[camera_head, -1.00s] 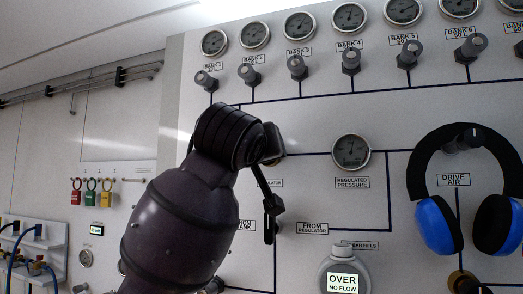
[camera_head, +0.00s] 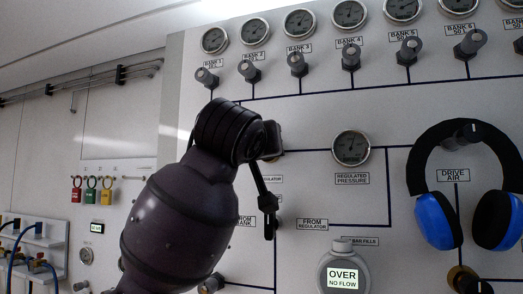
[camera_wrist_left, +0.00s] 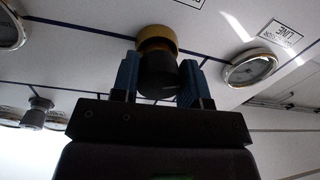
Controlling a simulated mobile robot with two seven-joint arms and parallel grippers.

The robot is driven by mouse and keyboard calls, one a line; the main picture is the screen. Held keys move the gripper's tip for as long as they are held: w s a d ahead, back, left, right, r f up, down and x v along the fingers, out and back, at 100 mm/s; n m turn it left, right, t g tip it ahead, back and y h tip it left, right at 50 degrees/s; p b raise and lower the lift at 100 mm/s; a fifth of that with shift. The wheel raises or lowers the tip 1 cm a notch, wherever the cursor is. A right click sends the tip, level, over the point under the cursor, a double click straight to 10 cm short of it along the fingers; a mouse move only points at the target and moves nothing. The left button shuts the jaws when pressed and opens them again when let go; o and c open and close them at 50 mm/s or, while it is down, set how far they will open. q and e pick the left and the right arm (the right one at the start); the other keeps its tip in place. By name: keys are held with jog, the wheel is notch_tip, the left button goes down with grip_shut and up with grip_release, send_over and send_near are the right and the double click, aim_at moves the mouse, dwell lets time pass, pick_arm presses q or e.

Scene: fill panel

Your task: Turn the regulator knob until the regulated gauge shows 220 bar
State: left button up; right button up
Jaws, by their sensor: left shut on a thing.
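The regulator knob (camera_wrist_left: 157,75), dark with a gold collar (camera_wrist_left: 157,39), sits on the white panel between my blue fingers in the left wrist view. My left gripper (camera_wrist_left: 160,82) is shut on it. In the head view my left wrist and gripper (camera_head: 270,140) hide most of the knob. The regulated pressure gauge (camera_head: 350,147) is just right of my gripper, round with a dark face. Its needle is too small to read surely. My right gripper is not in view.
A row of bank gauges and knobs (camera_head: 350,60) runs along the top. Blue and black ear defenders (camera_head: 437,224) hang at the right. A display reading OVER, NO FLOW (camera_head: 342,278) is below the gauge. Coloured padlocks (camera_head: 91,188) hang at the left.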

pick_arm(q)
jog(key=o, duration=0.9)
jog(key=b+v, duration=0.3)
jog(key=v, duration=0.7)
jog(key=shift+s, duration=0.4)
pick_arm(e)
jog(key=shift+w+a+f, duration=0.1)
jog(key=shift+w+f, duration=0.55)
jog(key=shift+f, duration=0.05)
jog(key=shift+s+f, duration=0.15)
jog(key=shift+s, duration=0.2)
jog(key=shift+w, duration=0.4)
